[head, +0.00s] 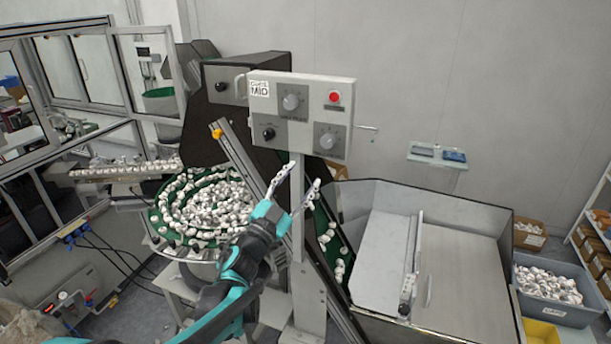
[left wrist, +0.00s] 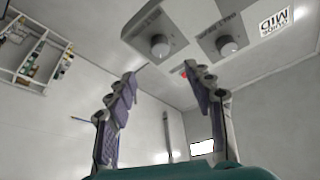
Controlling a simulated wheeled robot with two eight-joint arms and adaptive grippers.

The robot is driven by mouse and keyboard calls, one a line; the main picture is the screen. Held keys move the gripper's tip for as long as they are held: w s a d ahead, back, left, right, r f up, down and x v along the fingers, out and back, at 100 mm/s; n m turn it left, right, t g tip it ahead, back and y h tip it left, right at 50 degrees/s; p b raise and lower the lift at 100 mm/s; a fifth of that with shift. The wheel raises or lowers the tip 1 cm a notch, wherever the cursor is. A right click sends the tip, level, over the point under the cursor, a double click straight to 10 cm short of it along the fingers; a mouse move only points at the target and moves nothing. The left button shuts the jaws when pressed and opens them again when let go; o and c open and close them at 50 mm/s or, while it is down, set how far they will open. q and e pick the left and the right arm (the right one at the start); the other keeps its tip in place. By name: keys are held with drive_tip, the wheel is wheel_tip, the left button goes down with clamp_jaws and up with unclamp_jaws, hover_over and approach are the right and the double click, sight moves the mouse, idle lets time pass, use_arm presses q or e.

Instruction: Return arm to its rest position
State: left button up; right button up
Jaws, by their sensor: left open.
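My left gripper (head: 293,190) is open and empty, in front of the post below the control box. Its two fingers also show spread apart in the left wrist view (left wrist: 162,108), with nothing between them. In the left wrist view the control box (left wrist: 190,25) is close beyond the fingertips at the top. I cannot tell from these views whether a finger touches the post. My right gripper is in neither view.
A round bowl feeder (head: 213,208) full of white caps stands left of my arm. An inclined conveyor (head: 335,245) and a large metal hopper (head: 465,215) are to the right. A grey bin of caps (head: 553,310) is at the far right. Glazed machine frames stand at left.

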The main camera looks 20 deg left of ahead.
use_arm(q)
drive_tip(key=s+a+f+n+g+y+b, duration=0.2)
drive_tip(key=s+f+n+g+y+b, duration=0.15)
drive_tip(key=f+b, duration=0.5)
drive_tip(key=s+a+f+n+g+y+b, duration=0.15)
drive_tip(key=s+f+n+y+b, duration=0.3)
drive_tip(key=f, duration=0.65)
drive_tip(key=s+d+f+g+h+b, duration=0.1)
drive_tip(key=s+d+f+g+b, duration=0.2)
drive_tip(key=s+f, duration=0.3)
drive_tip(key=s+d+f+g+h+b, duration=0.1)
drive_tip(key=s+d+f+g+b, duration=0.2)
drive_tip(key=f, duration=0.9)
drive_tip(key=s+d+f+g+h+b, duration=0.1)
drive_tip(key=s+d+f+g+b, duration=0.2)
drive_tip(key=s+f, duration=0.5)
drive_tip(key=shift+s+d+f+n+b, duration=0.2)
drive_tip(key=shift+s+f+n+b, duration=0.2)
drive_tip(key=shift+f+b, duration=0.35)
